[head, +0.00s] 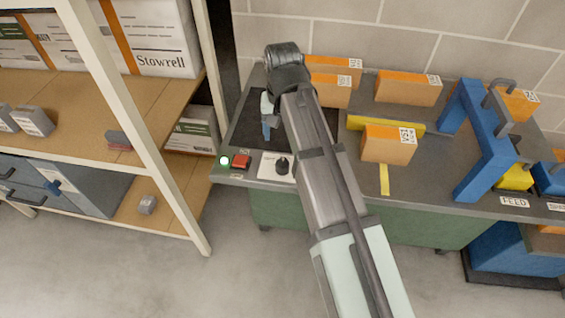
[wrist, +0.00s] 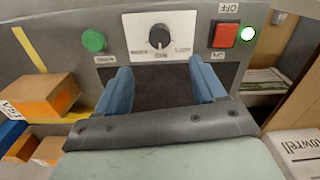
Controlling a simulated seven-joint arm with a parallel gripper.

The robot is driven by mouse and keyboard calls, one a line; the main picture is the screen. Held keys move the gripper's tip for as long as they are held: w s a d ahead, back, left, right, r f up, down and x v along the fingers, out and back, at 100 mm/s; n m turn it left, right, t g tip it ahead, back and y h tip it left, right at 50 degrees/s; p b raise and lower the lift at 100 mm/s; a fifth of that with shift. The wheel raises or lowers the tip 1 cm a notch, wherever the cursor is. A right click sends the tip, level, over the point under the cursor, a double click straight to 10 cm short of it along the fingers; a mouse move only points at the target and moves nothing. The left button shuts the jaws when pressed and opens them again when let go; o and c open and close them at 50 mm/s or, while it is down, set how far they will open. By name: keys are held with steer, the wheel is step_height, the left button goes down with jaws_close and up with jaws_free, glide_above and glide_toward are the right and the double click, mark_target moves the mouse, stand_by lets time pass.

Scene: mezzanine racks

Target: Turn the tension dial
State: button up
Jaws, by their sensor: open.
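The dial is a black knob (head: 282,165) on a white plate at the front edge of the dark workbench. In the wrist view the knob (wrist: 160,37) is at the top middle, between small printed labels too blurred to read. My gripper (head: 267,131) is above the dark mat behind the panel, fingers pointing down. In the wrist view my gripper (wrist: 160,68) shows two blue fingers spread apart with nothing between them. The dial lies beyond the fingertips, apart from them.
A red switch (wrist: 225,35) and a lit white-green lamp (wrist: 248,34) sit to one side of the dial, a green button (wrist: 94,41) to the other. Orange-topped boxes (head: 388,144) and a blue frame (head: 468,140) stand on the bench's right. A shelf rack (head: 165,185) stands left.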

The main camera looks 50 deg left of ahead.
mark_target(283, 163)
step_height(283, 163, down, 14)
steer(key=shift+r, duration=0.25)
stand_by(0.5)
steer(key=shift+c, duration=0.2)
steer(key=c, duration=1)
steer(key=shift+c, duration=0.2)
steer(key=shift+n, duration=0.3)
steer(key=n, duration=0.5)
steer(key=shift+n, duration=0.3)
steer(key=n, duration=0.5)
steer(key=shift+n, duration=0.3)
